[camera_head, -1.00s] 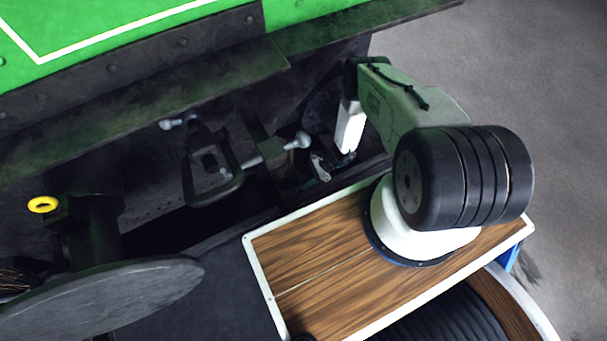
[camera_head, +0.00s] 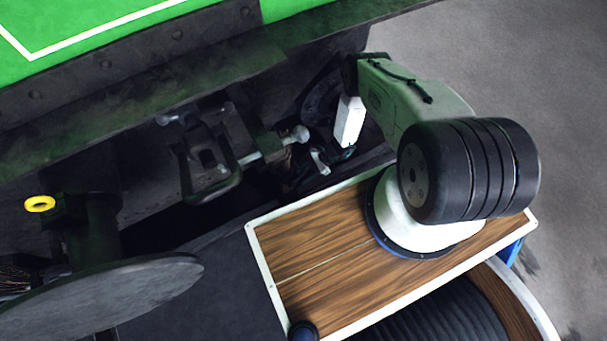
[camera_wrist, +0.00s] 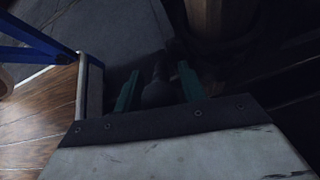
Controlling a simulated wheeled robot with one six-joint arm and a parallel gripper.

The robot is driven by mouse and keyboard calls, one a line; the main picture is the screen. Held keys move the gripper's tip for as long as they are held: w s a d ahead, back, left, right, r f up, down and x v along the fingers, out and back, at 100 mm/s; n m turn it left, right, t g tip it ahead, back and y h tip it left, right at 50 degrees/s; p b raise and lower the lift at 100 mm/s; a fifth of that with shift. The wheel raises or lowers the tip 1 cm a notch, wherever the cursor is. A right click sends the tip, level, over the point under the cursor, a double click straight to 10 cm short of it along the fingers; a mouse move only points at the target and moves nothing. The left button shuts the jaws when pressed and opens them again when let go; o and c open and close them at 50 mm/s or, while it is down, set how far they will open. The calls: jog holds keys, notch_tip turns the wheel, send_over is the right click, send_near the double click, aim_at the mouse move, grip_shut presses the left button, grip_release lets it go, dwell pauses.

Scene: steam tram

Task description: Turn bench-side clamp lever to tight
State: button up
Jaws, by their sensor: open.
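A dark C-shaped clamp (camera_head: 212,165) hangs under the tram's edge in the head view, with a screw ending in a pale round knob (camera_head: 298,135). A small pale, bent lever-like piece (camera_head: 320,162) is just left of my gripper (camera_head: 345,154); I cannot tell if it belongs to the clamp. My gripper points down there, its fingers mostly in shadow. In the wrist view its two green fingers (camera_wrist: 158,88) are apart. A dark rounded knob or handle end (camera_wrist: 157,92) shows between them in line; contact cannot be told. The lever's setting is not readable.
Grey floor (camera_head: 540,80) is open at right.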

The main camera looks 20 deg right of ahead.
jog(key=v, duration=0.7)
jog(key=shift+r, duration=0.25)
jog(key=shift+d, duration=0.15)
jog(key=shift+w, duration=0.1)
